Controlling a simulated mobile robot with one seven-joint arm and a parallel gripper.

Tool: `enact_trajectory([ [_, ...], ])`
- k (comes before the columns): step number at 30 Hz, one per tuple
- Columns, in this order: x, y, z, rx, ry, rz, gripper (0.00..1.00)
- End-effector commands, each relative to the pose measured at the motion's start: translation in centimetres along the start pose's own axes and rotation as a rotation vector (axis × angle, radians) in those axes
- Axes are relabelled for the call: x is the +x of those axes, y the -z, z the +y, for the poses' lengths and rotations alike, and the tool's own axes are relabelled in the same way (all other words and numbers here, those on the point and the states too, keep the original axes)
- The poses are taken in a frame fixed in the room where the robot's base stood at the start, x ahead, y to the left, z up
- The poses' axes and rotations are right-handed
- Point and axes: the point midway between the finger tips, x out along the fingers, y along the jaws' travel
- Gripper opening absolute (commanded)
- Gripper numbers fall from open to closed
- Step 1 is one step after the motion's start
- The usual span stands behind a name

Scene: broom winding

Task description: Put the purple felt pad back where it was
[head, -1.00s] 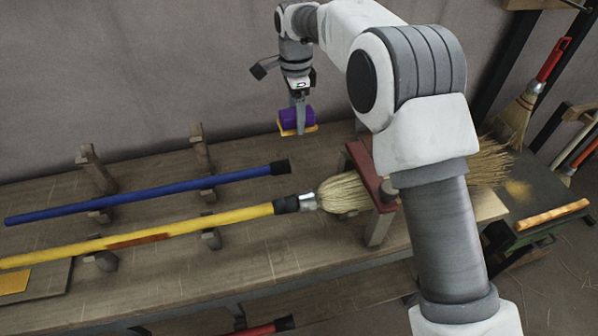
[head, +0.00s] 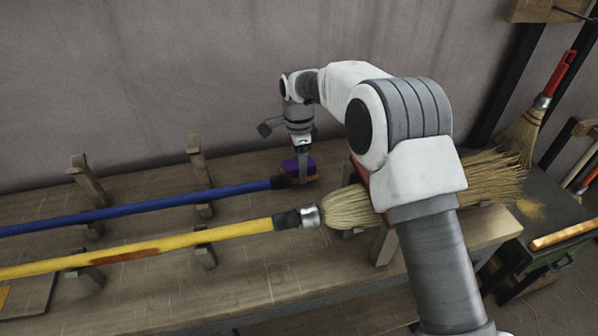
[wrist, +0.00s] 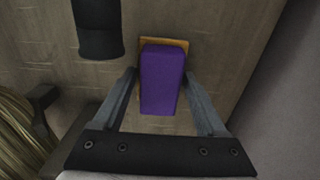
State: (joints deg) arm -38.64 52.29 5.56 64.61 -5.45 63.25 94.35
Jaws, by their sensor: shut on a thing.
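The purple felt pad (wrist: 163,78) is a small block between the two fingers of my gripper (wrist: 165,90), which is shut on it. In the head view the pad (head: 297,166) is low over the back of the bench, just behind the black end of the blue handle. An orange-yellow piece (wrist: 172,42) shows under the pad and past its far end. I cannot tell whether it is joined to the pad or whether it touches the bench. My gripper (head: 302,172) points down, partly hiding the pad.
The blue handle (head: 150,206) lies on wooden pegs close to the gripper; its black end shows in the wrist view (wrist: 98,28). A yellow-handled broom (head: 190,237) lies in front. The wall (head: 150,80) stands behind. The bench's front middle (head: 250,285) is clear.

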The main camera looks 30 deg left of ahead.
Motion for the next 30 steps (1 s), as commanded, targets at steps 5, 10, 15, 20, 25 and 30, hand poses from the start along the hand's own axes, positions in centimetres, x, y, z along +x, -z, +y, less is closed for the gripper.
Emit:
enact_trajectory([
  [5,1.8,0.0,0.0,0.000,0.002,-0.001,0.30],
  [10,1.7,0.0,0.0,0.000,0.002,-0.001,0.30],
  [15,1.9,0.0,0.0,0.000,0.001,-0.001,0.85],
  [20,1.9,0.0,0.0,0.000,0.001,-0.001,1.00],
  [25,1.8,0.0,0.0,0.001,0.001,-0.001,1.00],
  [30,0.1,0.0,-0.1,0.001,0.005,0.000,1.00],
])
